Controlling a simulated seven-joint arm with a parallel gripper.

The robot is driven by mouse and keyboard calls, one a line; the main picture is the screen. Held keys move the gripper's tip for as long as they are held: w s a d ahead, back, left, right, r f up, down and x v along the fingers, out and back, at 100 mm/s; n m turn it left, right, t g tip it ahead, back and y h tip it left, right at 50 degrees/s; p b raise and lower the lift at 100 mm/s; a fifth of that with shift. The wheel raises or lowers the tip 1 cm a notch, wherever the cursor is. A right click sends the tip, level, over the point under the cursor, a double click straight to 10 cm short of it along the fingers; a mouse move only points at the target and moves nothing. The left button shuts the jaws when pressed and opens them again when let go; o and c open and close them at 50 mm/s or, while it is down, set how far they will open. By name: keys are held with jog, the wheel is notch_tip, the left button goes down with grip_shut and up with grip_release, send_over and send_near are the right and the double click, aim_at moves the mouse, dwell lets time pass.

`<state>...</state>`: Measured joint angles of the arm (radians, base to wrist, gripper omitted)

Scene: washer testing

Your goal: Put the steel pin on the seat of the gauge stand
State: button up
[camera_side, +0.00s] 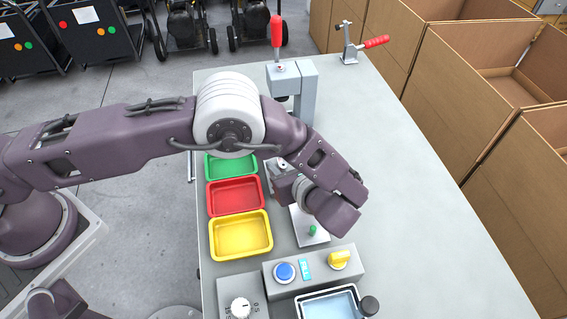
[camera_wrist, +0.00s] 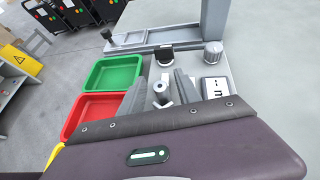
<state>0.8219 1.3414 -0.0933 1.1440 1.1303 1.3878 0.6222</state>
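My gripper (camera_wrist: 166,82) points down over the table in the wrist view, with its two grey fingers apart. A small pale metallic cylinder, apparently the steel pin (camera_wrist: 161,90), shows between them. I cannot tell whether both fingers touch it. Just beyond the fingers is a grey fixture with a black round part (camera_wrist: 163,56), a knurled grey knob (camera_wrist: 213,54) and a small display (camera_wrist: 215,87); it may be the gauge stand, but its seat is not clear. In the side view my wrist hides most of my gripper (camera_side: 284,188) and the pin.
Green (camera_side: 231,165), red (camera_side: 234,195) and yellow (camera_side: 241,235) trays line the left side. A press with a red handle (camera_side: 290,79) stands behind. A control box (camera_side: 312,270) and blue-lined tray (camera_side: 330,303) are in front. The table's right side (camera_side: 430,220) is clear.

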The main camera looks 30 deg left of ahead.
jog(key=shift+r, duration=0.1)
jog(key=v, duration=1.2)
jog(key=s+a+r+n+g+h, duration=0.1)
jog(key=a+r+n+g+h, duration=0.15)
jog(key=a+r+n, duration=0.5)
jog(key=s+a+r+n+g+h, duration=0.2)
jog(key=a+r+n+h, duration=0.15)
jog(key=a+r, duration=0.75)
jog(key=s+a+r+n+t+h, duration=0.1)
jog(key=s+a+r+n+h, duration=0.1)
jog(key=s+n, duration=0.5)
jog(key=s+a+r+n+t+h, duration=0.2)
jog(key=s+n, duration=0.4)
jog(key=s, duration=0.4)
jog(key=shift+a+r+n, duration=0.4)
jog(key=shift+a+r, duration=0.4)
jog(key=shift+a, duration=0.05)
